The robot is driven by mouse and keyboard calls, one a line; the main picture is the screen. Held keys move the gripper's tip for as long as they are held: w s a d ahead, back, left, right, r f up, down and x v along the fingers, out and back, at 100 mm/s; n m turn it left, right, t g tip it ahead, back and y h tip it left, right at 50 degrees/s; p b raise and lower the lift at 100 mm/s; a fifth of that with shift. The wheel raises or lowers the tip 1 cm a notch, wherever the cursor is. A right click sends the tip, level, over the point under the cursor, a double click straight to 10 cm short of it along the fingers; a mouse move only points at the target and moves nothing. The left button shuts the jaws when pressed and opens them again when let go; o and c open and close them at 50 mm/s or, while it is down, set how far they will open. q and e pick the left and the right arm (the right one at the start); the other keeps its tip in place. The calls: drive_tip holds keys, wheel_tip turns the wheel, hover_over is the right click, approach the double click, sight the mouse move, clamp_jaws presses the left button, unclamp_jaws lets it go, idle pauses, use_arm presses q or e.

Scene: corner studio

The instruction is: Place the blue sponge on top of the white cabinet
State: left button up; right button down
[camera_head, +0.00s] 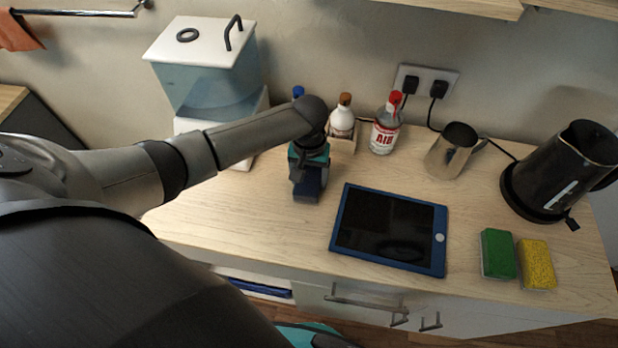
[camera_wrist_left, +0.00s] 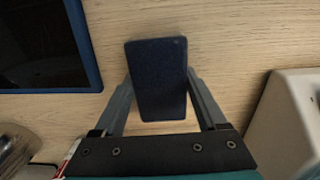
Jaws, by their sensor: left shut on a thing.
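The blue sponge (camera_head: 306,190) is a dark blue block in my left gripper (camera_head: 309,176). In the left wrist view the sponge (camera_wrist_left: 157,62) stands between the two grey fingers, which touch its sides. The gripper is shut on it over the wooden top, left of the tablet. I cannot tell whether the sponge touches the wood. The white cabinet (camera_head: 345,301) has a pale front with metal handles below the wooden top (camera_head: 250,225). My right gripper does not show.
A blue-framed tablet (camera_head: 390,228) lies just right of the sponge. Behind stand a clear dispenser (camera_head: 215,85), a white bottle (camera_head: 342,121) and a red-capped bottle (camera_head: 386,128). A metal jug (camera_head: 452,153), black kettle (camera_head: 560,170), green sponge (camera_head: 497,254) and yellow sponge (camera_head: 536,264) are at right.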

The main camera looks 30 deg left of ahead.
sight(309, 176)
use_arm(q)
drive_tip(key=shift+f, duration=0.15)
drive_tip(key=o, duration=1.6)
drive_tip(key=shift+c, duration=0.2)
wheel_tip(309, 176, up, 12)
drive_tip(key=p, duration=0.2)
drive_tip(key=shift+p, duration=0.3)
